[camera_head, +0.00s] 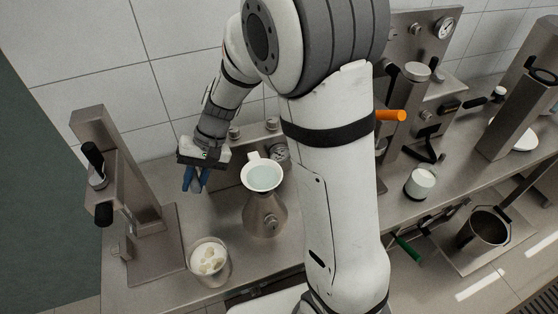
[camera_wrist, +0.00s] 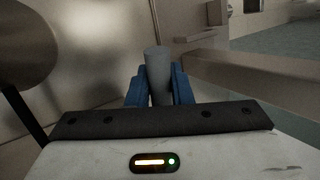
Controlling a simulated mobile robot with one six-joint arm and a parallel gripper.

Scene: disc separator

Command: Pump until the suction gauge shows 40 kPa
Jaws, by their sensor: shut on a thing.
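My gripper (camera_head: 196,180), with blue fingers, points down beside the back panel left of the white funnel. In the wrist view, its fingers (camera_wrist: 159,90) are shut on a grey cylindrical handle (camera_wrist: 157,62) that stands up between them. This handle looks like the pump's, but in the head view it is hidden by the gripper. A round gauge (camera_head: 279,154) sits on the panel behind the funnel; its needle and numbers are too small to read. The white funnel (camera_head: 262,177) holds pale liquid and sits on a metal flask (camera_head: 265,214).
A glass with white lumps (camera_head: 209,262) stands at the front. A lever press (camera_head: 128,190) is at the left. Right of my arm are an orange handle (camera_head: 391,116), a glass of white liquid (camera_head: 420,182), another gauge (camera_head: 444,28) and a metal pot (camera_head: 484,228).

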